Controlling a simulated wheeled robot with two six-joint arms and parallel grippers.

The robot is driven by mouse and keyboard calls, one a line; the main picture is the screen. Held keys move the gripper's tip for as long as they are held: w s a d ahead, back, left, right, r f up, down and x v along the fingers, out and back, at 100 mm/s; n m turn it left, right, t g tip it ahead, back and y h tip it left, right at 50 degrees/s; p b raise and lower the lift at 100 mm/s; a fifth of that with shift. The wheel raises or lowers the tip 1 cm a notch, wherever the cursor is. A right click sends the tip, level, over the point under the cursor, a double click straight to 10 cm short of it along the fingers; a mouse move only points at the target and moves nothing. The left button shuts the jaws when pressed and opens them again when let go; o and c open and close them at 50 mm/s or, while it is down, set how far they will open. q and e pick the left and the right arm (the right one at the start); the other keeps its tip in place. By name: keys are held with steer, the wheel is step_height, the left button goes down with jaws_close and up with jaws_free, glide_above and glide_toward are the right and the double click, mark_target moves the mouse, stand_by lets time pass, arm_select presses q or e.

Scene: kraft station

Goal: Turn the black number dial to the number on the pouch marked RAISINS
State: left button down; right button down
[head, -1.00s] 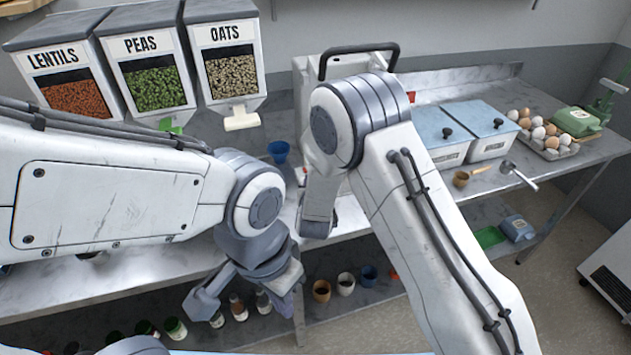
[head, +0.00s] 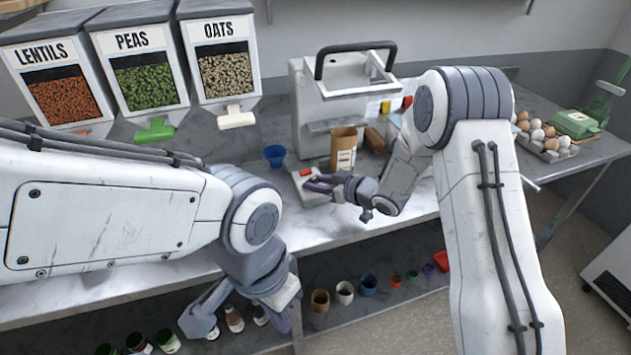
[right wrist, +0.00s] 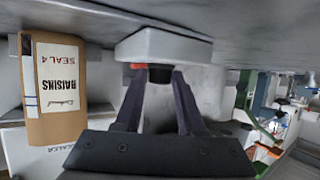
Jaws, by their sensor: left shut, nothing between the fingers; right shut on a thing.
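The brown RAISINS pouch (head: 343,148) stands upright by the white sealer machine (head: 312,95). In the right wrist view its label appears upside down and reads RAISINS, SEAL 4 on the pouch (right wrist: 58,90). A small white control box with a red button (head: 307,172) sits on the counter in front. My right gripper (head: 318,184) is at this box, shut on the black dial (right wrist: 160,76), which shows between its fingertips in the right wrist view. The dial's numbers cannot be read. My left gripper (head: 284,318) is shut and empty, low in front of the counter.
A blue cup (head: 275,155) stands left of the control box. Bins of lentils, peas and oats (head: 228,75) line the back left. Eggs (head: 540,135) sit at the right. Jars and cups (head: 345,292) stand on the lower shelf.

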steer(key=n+g, duration=0.1)
steer(key=n+g+y+p, duration=0.2)
steer(key=shift+w+d+r, duration=0.2)
steer(key=shift+w+d, duration=0.05)
steer(key=shift+w, duration=0.05)
steer(key=shift+w+f+n+g+y+p, duration=0.1)
steer(key=shift+n+g+y+p, duration=0.7)
steer(key=shift+n+g, duration=0.75)
steer(key=shift+g, duration=0.25)
steer(key=c, duration=0.5)
jaws_free()
steer(key=shift+a, duration=0.1)
steer(key=b+v, duration=0.2)
steer(key=v, duration=0.7)
steer(key=shift+d+r, duration=0.3)
steer(key=shift+d, duration=0.4)
